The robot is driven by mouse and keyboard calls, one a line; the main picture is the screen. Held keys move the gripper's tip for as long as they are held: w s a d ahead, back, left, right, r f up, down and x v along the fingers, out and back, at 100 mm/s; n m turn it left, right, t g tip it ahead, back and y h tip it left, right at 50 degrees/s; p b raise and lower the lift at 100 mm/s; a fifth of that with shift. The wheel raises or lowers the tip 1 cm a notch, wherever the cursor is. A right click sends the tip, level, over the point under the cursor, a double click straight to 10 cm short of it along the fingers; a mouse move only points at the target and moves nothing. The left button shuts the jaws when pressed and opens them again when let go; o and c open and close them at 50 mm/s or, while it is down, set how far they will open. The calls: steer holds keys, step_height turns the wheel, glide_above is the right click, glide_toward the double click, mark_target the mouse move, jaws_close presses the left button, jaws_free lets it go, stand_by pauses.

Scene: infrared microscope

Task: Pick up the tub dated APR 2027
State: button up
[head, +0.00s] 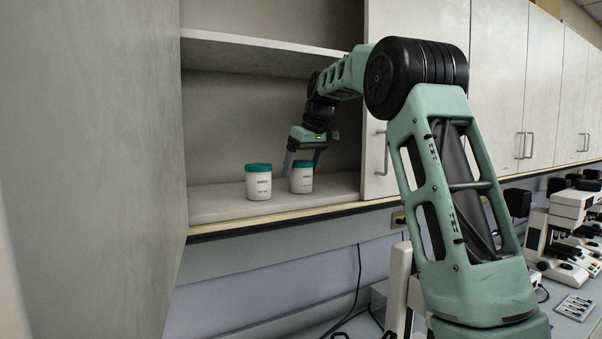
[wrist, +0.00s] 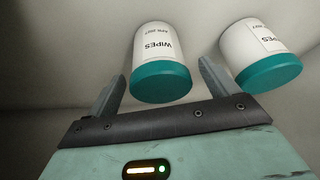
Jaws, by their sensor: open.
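Two white tubs with teal lids stand upright on the cabinet's lower shelf. The right tub in the head view (head: 301,184) is between the fingers of my gripper (head: 302,170). It also shows in the wrist view (wrist: 160,58), upside down, labelled WIPES with a small date line that looks like APR 2027. My gripper is open in the wrist view (wrist: 163,72), one finger on each side of this tub, with gaps visible. The other tub (head: 258,184) stands to the left in the head view and outside the fingers at the right in the wrist view (wrist: 262,55); its date is hard to read.
The lower shelf (head: 218,205) is bare left of the tubs. An upper shelf board (head: 240,43) runs above, and a closed cabinet door (head: 385,150) borders the opening at the right. Microscopes (head: 560,225) stand on the bench at lower right.

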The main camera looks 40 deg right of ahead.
mark_target(299, 174)
steer(key=shift+p+x, duration=0.3)
steer(key=shift+x, duration=1.25)
steer(key=shift+c, duration=0.4)
steer(key=c, duration=1)
steer(key=shift+r, duration=0.15)
